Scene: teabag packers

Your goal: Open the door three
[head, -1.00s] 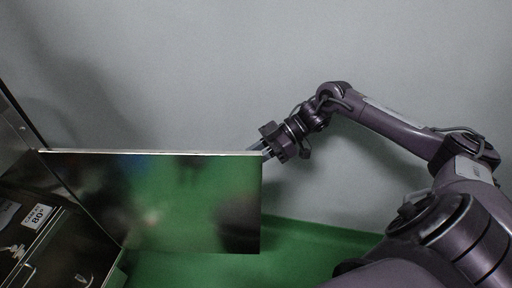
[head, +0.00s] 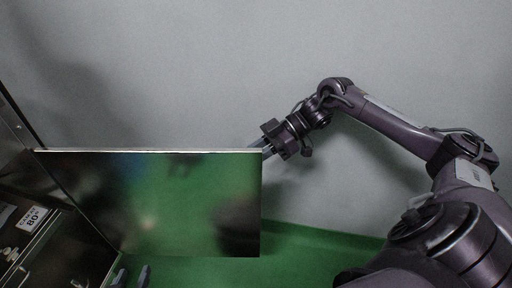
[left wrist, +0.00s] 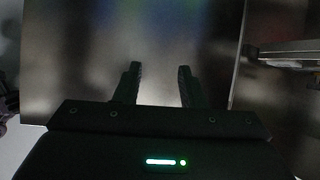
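A shiny metal door (head: 190,205) stands swung out from the cabinet at the left, reflecting green. No number shows on it, so I cannot tell that it is door three. My left gripper (head: 131,277) shows only its two fingertips at the bottom edge, apart and empty, below the door. In the left wrist view its fingers (left wrist: 158,85) are open in front of a shiny metal panel (left wrist: 150,40). My right gripper (head: 264,149) is at the door's upper right corner, its fingertips partly hidden behind the edge; whether it touches is unclear.
The dark metal cabinet (head: 62,250) fills the lower left, with a label reading 80 (head: 32,219). A plain grey wall (head: 200,70) stands behind. Green floor (head: 310,255) shows clear to the right of the door.

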